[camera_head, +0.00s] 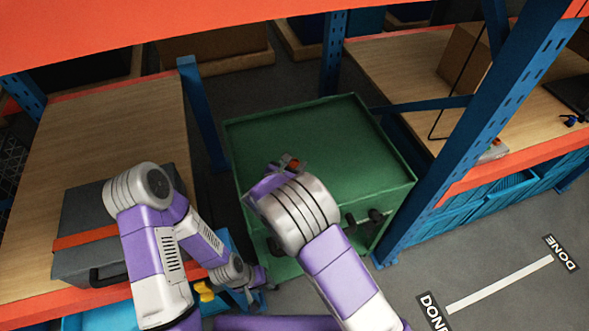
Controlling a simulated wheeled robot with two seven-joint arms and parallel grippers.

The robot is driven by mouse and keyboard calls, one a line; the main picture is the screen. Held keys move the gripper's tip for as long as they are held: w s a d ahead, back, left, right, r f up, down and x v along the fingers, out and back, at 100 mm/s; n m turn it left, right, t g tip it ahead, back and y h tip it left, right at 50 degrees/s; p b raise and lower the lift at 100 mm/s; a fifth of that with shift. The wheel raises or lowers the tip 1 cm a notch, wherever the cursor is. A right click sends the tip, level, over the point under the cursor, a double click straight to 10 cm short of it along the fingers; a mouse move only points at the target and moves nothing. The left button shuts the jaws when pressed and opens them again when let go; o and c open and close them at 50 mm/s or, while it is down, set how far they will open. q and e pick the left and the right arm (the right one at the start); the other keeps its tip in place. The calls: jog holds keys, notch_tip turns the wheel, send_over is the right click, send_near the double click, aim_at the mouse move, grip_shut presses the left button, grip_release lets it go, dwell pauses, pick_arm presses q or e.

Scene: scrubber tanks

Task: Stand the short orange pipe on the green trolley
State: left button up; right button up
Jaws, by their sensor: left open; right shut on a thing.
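The green trolley (330,135) stands in the middle of the view, with a bare flat top inside a low rim. My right gripper (290,165) is over the trolley's top, partly hidden behind its own wrist. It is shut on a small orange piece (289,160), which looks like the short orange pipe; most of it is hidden. I cannot tell whether it touches the trolley top or whether it is upright. My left gripper (258,288) is open, low down beside the trolley's near left side.
A wooden shelf (120,115) on the left bears a dark grey case with an orange band (75,215). A blue rack post (455,130) stands close on the trolley's right. Another wooden shelf (400,60) lies beyond it.

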jog(key=shift+f, duration=1.1)
jog(key=shift+f+b, duration=0.2)
jog(key=shift+b, duration=0.1)
jog(key=o, duration=1.1)
jog(key=shift+c, duration=0.2)
jog(key=shift+r, duration=0.15)
jog(key=shift+s+a+r+p, duration=0.1)
jog(key=shift+r+p, duration=0.1)
jog(key=shift+p, duration=0.1)
jog(key=p+v, duration=0.1)
jog(key=v, duration=1)
jog(key=shift+s, duration=0.3)
